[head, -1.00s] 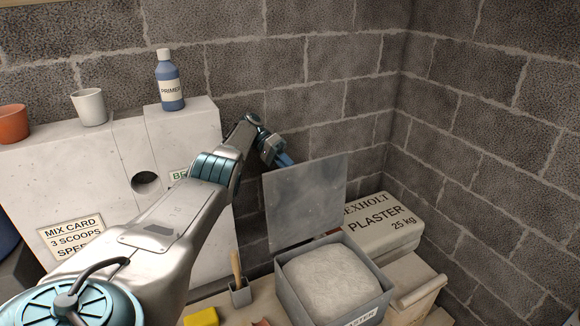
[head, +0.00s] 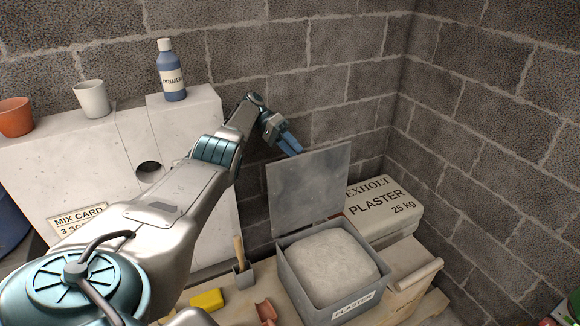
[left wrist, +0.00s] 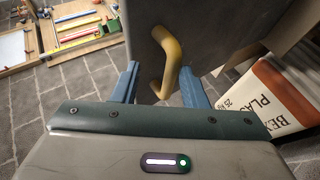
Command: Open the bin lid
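The grey bin (head: 290,275), labelled PLASTER, stands on the bench full of pale powder. Its grey lid (head: 308,190) stands up open along the bin's back edge. My left gripper (head: 293,146) is behind the lid's upper left edge. In the left wrist view its two blue fingers (left wrist: 157,88) are spread apart. The yellow lid handle (left wrist: 172,62) shows beyond and between them, with clear gaps on both sides. The lid's outer face (left wrist: 220,30) also shows there. Whether the fingers reach around the handle is hard to tell. My right gripper is not in view.
A plaster sack (head: 385,208) lies right of the bin. A holder (head: 243,276) with a wooden-handled tool and a yellow block (head: 207,299) are to its left. A primer bottle (head: 171,75) and two cups stand on the ledge. The block wall is close behind.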

